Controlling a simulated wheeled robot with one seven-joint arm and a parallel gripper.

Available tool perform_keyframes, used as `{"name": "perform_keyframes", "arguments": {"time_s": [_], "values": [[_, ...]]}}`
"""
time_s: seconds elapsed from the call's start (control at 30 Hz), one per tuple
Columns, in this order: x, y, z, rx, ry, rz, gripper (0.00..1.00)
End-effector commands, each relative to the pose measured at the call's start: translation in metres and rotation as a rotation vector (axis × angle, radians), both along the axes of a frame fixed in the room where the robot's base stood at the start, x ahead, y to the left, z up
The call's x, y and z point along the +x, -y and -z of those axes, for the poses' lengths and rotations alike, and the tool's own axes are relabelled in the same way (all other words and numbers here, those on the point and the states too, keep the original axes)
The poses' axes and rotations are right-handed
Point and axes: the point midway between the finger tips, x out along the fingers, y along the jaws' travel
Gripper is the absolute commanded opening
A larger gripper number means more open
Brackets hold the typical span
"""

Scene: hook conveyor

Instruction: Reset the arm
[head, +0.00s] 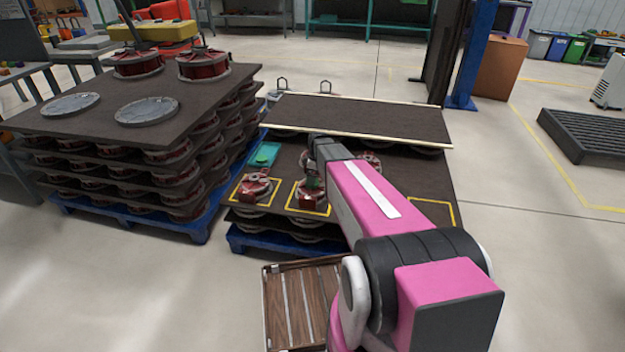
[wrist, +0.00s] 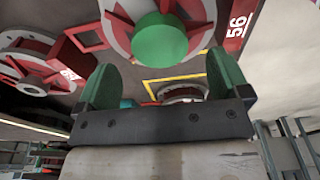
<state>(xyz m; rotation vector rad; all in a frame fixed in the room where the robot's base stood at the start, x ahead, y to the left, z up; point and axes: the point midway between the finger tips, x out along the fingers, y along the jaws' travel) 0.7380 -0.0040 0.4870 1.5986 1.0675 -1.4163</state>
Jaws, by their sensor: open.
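My pink and black arm reaches forward over the low stack. My gripper (wrist: 163,72) shows two green fingers spread apart with nothing between them in the wrist view. In the head view its tip (head: 312,183) is small and partly hidden at a red part (head: 307,196). In the wrist view a red and grey round part with a green round centre (wrist: 159,40) lies just beyond the fingers, and I cannot tell whether they touch it. A second red part (head: 257,187) stands to its left in a yellow outlined square. More red parts are partly hidden behind the arm.
A brown board (head: 360,117) with pale edges lies across the back of the low stack. A teal item (head: 264,154) lies near its left edge. A taller layered stack (head: 80,128) stands left. A slatted wooden crate (head: 275,300) is in front. Open floor (head: 550,270) lies right.

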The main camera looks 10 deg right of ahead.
Motion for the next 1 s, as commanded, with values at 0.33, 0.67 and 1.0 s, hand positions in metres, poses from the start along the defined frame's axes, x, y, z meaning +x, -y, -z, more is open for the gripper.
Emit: {"name": "perform_keyframes", "arguments": {"time_s": [0.33,0.67,1.0], "values": [[-0.003,0.007,-0.061,0.000,0.002,0.000,0.94],[-0.021,0.007,-0.077,-0.003,-0.010,0.056,0.94],[-0.152,-0.002,-0.079,-0.036,-0.072,0.600,0.94]]}}
